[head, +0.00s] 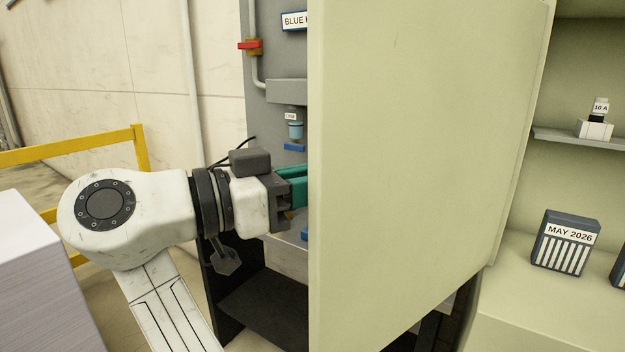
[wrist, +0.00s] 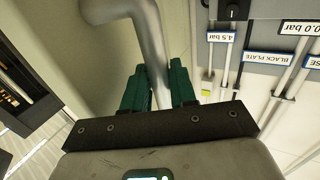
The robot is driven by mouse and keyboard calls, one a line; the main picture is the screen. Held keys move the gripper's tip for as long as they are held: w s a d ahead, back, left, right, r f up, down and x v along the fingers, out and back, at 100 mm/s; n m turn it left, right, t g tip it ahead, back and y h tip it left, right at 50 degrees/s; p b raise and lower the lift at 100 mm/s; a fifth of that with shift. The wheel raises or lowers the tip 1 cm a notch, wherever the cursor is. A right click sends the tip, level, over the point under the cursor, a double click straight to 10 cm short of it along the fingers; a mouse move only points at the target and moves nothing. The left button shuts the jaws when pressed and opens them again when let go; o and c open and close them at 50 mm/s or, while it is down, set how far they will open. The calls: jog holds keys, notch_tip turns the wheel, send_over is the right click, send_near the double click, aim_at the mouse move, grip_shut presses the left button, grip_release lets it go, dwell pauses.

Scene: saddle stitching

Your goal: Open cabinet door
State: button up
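The cabinet door (head: 420,150) is a large pale green panel standing swung out from the cabinet (head: 575,185), whose inside shows at right in the head view. My gripper (head: 298,188) is at the door's left edge, with its teal fingertips partly hidden behind the door. In the wrist view, the grey metal door handle (wrist: 148,38) curves down from the top and runs between the two teal fingers of my gripper (wrist: 159,86). The fingers lie close against both sides of the handle and look shut on it. The handle is hidden in the head view.
A grey panel with pipes and labels (head: 285,50) stands behind my gripper. A yellow rail (head: 75,149) and a white stack (head: 38,265) are at left. Inside the cabinet are a shelf (head: 560,137) and a dark box labelled MAY 2026 (head: 565,240).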

jog(key=o, duration=0.3)
jog(key=shift+x, duration=0.9)
jog(key=shift+o, duration=0.4)
jog(key=shift+s+a, duration=0.35)
jog(key=shift+a, duration=0.05)
jog(key=v, duration=1)
jog(key=shift+a+b, duration=0.2)
jog(key=shift+b, duration=0.2)
